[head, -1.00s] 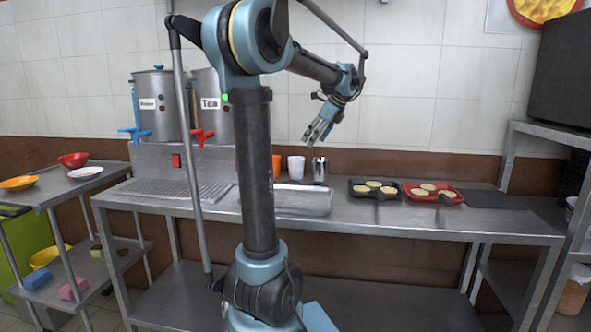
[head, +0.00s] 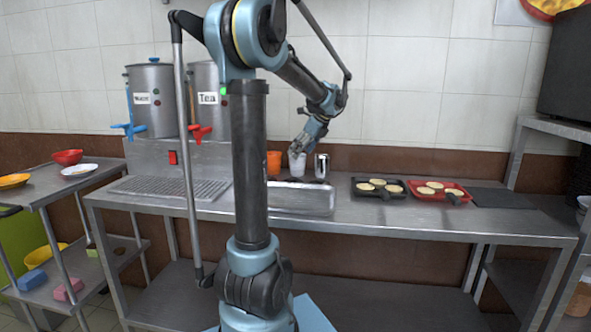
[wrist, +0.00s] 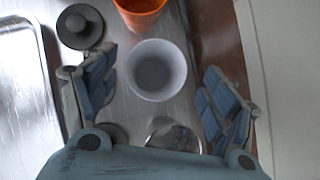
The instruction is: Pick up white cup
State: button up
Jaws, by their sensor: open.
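A white cup (wrist: 157,70) stands upright on the steel counter. In the wrist view I look down into it, and it lies between and a little beyond the two fingers of my gripper (wrist: 158,100). In the head view the white cup (head: 297,166) stands at the back of the counter, its upper part partly covered by my gripper (head: 298,150). My gripper is open and empty, pointing down just above the cup. I cannot tell whether any finger touches it.
An orange cup (wrist: 140,10) stands close beside the white one. A metal shaker (head: 321,166) stands on its other side. A dark round-knobbed object (wrist: 79,26) and a steel tray (head: 300,200) are near.

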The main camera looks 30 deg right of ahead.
aim_at(292, 163)
jog(key=shift+x, duration=3.75)
jog(key=shift+s+a, duration=0.1)
jog(key=shift+s, duration=0.1)
jog(key=c, duration=1.2)
